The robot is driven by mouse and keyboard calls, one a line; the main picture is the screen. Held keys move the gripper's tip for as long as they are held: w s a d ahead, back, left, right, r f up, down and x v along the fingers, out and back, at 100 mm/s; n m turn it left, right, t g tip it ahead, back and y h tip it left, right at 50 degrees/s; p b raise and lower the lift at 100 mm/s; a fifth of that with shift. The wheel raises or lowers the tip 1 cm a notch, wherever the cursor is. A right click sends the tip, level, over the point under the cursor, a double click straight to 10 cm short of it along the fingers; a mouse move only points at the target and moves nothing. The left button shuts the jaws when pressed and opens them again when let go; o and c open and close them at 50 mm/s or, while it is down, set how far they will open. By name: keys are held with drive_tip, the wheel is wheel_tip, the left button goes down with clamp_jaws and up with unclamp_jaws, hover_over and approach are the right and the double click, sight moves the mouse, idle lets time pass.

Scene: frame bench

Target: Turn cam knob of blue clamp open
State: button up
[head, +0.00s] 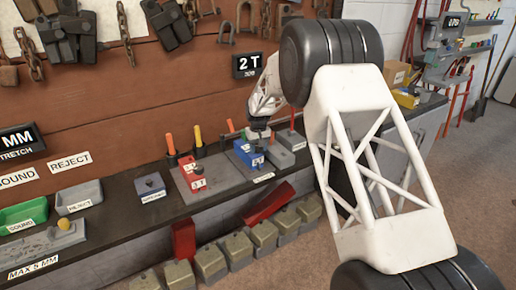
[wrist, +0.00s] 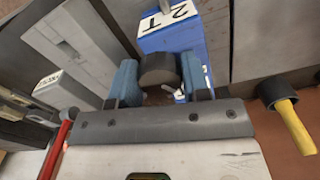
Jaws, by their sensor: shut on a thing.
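The blue clamp (head: 250,156) stands on the bench in the middle of the head view, beneath my gripper (head: 257,138). In the wrist view the blue clamp (wrist: 172,38) carries a white label reading 2 T. A dark round cam knob (wrist: 157,67) sits between the two blue fingers of my gripper (wrist: 159,76), which is shut on it. A small pale metal part shows beside the knob. The knob's underside and its exact turn are hidden by the fingers and palm.
A red clamp (head: 189,174) stands on a grey plate left of the blue clamp. Orange and yellow handles (head: 198,136) stand in dark holders behind. A grey block (head: 291,140) sits close on the right.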

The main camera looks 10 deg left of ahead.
drive_tip(key=n, duration=0.5)
drive_tip(key=shift+n, duration=0.3)
drive_tip(key=n, duration=0.6)
idle(0.4)
drive_tip(key=o, duration=0.9)
drive_tip(key=shift+o, duration=0.2)
drive_tip(key=shift+r, duration=0.1)
drive_tip(key=shift+r, duration=3.85)
